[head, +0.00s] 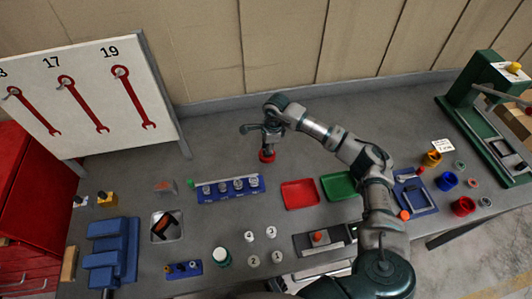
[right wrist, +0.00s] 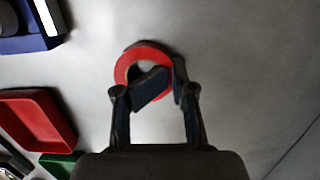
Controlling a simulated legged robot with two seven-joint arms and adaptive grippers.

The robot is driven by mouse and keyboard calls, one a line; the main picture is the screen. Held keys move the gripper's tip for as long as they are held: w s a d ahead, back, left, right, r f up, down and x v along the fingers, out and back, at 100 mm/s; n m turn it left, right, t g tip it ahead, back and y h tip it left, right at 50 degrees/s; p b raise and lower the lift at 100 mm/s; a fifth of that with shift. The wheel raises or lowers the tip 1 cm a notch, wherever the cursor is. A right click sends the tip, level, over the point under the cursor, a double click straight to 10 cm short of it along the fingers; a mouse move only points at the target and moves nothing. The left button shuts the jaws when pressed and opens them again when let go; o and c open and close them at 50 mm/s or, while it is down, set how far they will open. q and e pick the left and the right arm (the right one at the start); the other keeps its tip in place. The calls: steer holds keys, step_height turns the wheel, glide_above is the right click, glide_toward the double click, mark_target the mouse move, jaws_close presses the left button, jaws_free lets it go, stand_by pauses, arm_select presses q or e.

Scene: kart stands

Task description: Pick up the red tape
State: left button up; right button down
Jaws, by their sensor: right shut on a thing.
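The red tape (right wrist: 126,66) is a red ring at the fingertips of my right gripper (right wrist: 160,85) in the right wrist view. One finger reaches across the ring's opening and the other is at its right outer side, so the gripper is shut on the ring's wall. In the head view the red tape (head: 267,156) shows just below my right gripper (head: 268,146), over the bare grey table behind the red tray. I cannot tell if it touches the table. My left gripper is not in view.
A red tray (head: 300,194) and a green tray (head: 338,186) lie nearer. A blue rack (head: 215,194) stands to the left. A blue roll (head: 447,181) and another red ring (head: 463,206) lie at the right. The table around my right gripper is clear.

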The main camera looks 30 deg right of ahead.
step_height(320, 180, up, 10)
steer(key=shift+a, duration=0.2)
steer(key=c, duration=1.3)
jaws_free()
steer(key=shift+d, duration=0.2)
steer(key=o, duration=0.8)
steer(key=shift+a, duration=0.15)
steer(key=shift+o, duration=0.6)
steer(key=shift+a, duration=0.2)
